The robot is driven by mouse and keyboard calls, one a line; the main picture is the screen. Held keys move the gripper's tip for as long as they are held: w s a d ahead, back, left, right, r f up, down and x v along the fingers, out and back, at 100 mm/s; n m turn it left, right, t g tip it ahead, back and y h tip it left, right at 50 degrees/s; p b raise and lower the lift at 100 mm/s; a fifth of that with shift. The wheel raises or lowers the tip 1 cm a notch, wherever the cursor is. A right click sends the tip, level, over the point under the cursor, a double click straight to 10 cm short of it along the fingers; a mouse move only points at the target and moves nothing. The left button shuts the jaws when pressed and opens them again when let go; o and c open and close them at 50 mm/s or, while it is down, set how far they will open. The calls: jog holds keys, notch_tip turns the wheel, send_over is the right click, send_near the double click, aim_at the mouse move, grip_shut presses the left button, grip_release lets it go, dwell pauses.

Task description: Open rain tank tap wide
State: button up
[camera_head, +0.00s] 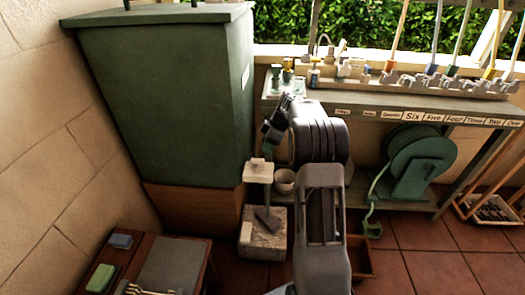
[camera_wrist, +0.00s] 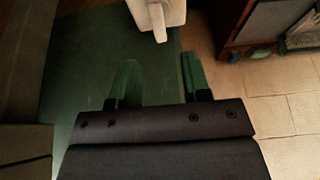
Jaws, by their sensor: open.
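The green rain tank (camera_head: 165,100) stands at the left of the head view, on a brown wooden base. A pale block (camera_head: 258,171) with a small stub on top sits by the tank's lower right side; it looks like the tap. In the wrist view a white body with a short pale lever (camera_wrist: 157,20) shows at the top edge, partly cut off. My gripper (camera_head: 268,143) is near the tank's right side, above the pale block. In the wrist view its green fingers (camera_wrist: 158,80) are apart, with nothing between them; the lever lies beyond the tips.
A stone block (camera_head: 262,234) with a dark flat piece on it stands below the pale block. A small pot (camera_head: 285,181) is beside it. A labelled bench (camera_head: 380,112) and green hose reel (camera_head: 415,165) are at right, a low wooden table (camera_head: 170,262) at lower left.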

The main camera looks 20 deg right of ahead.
jog(key=shift+p+v, duration=0.6)
jog(key=shift+v, duration=2.05)
jog(key=shift+s, duration=0.1)
jog(key=s+a+r+m+h+p, duration=0.1)
jog(key=s+a+r+m+p, duration=0.1)
jog(key=s+a+r+p, duration=0.4)
jog(key=s+a+r+m+p, duration=0.2)
jog(key=r+p, duration=0.2)
jog(key=r, duration=0.4)
jog(key=s+a+r+m+h+p, duration=0.1)
jog(key=s+a+r+m+p, duration=0.1)
jog(key=s+a+r+p, duration=0.25)
jog(key=s+a+r+m+h+p, duration=0.1)
jog(key=s+a+r+m+p, duration=0.1)
jog(key=s+p, duration=0.4)
jog(key=s+a+r+m+t+p, duration=0.1)
jog(key=s+a+r+m+p, duration=0.1)
jog(key=s+r+m+p, duration=0.2)
jog(key=s+r+p, duration=0.1)
jog(key=s+r, duration=0.2)
jog(key=s, duration=0.1)
jog(key=shift+s+a+r+t+h+p, duration=0.2)
jog(key=shift+s+a+t+h+p, duration=0.1)
jog(key=shift+s+h+p, duration=0.1)
